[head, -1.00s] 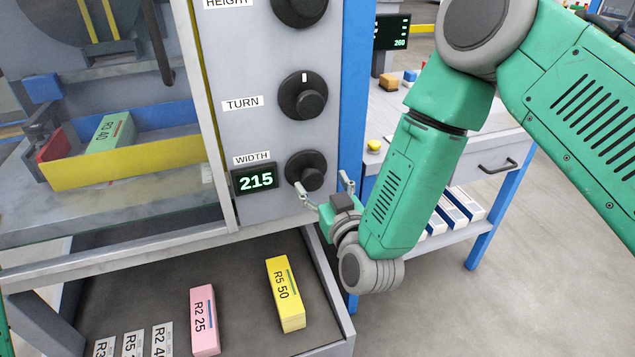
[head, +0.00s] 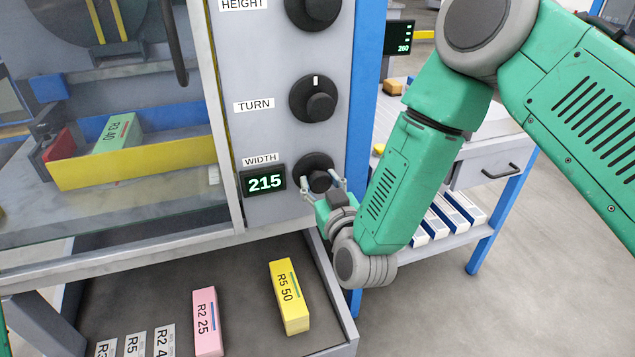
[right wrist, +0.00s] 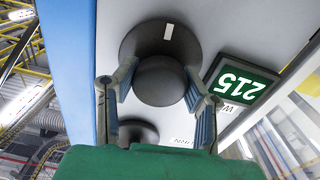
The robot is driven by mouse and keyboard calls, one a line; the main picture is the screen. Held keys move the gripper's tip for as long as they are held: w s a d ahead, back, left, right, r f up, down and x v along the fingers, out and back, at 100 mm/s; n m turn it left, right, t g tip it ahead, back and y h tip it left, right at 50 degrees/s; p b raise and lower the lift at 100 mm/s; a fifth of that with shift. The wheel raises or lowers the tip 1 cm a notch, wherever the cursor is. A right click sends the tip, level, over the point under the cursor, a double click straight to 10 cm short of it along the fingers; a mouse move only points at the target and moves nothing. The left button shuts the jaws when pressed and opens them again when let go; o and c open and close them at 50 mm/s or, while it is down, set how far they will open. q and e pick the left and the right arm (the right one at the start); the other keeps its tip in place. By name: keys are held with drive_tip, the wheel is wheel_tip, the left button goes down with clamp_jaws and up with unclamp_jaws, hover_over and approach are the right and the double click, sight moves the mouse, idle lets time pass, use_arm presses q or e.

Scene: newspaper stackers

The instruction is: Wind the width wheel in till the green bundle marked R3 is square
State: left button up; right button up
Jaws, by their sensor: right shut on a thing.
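The black WIDTH wheel (head: 318,172) is on the machine's grey panel, beside a display (head: 264,182) reading 215. My right gripper (head: 324,184) is shut on the wheel's knob. In the right wrist view, the fingers (right wrist: 152,88) lie on both sides of the round knob (right wrist: 160,80); a white mark shows on the wheel's base. The green bundle marked R3 40 (head: 116,134) lies behind glass between a yellow front wall (head: 150,165) and a blue back wall, near a red block (head: 60,146). I cannot tell whether it is square. My left gripper is out of view.
The TURN knob (head: 318,99) and HEIGHT knob (head: 316,8) sit above on the panel. An open tray below holds a pink bundle (head: 207,322), a yellow bundle (head: 289,298) and several labelled white pieces. A blue-legged side table (head: 488,245) stands at right.

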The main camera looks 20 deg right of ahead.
drive_tip(key=shift+s+a+f, duration=0.15)
drive_tip(key=shift+a, duration=0.05)
drive_tip(key=shift+d+f, duration=0.15)
drive_tip(key=shift+d, duration=0.2)
drive_tip(key=shift+a+m+p, duration=0.2)
drive_tip(key=shift+m+p, duration=0.25)
drive_tip(key=shift+m, duration=1.15)
drive_tip(key=shift+d+m, duration=0.1)
drive_tip(key=shift+m, duration=1.1)
drive_tip(key=shift+m+p, duration=0.35)
drive_tip(key=shift+m, duration=1.05)
drive_tip(key=o, duration=1.2)
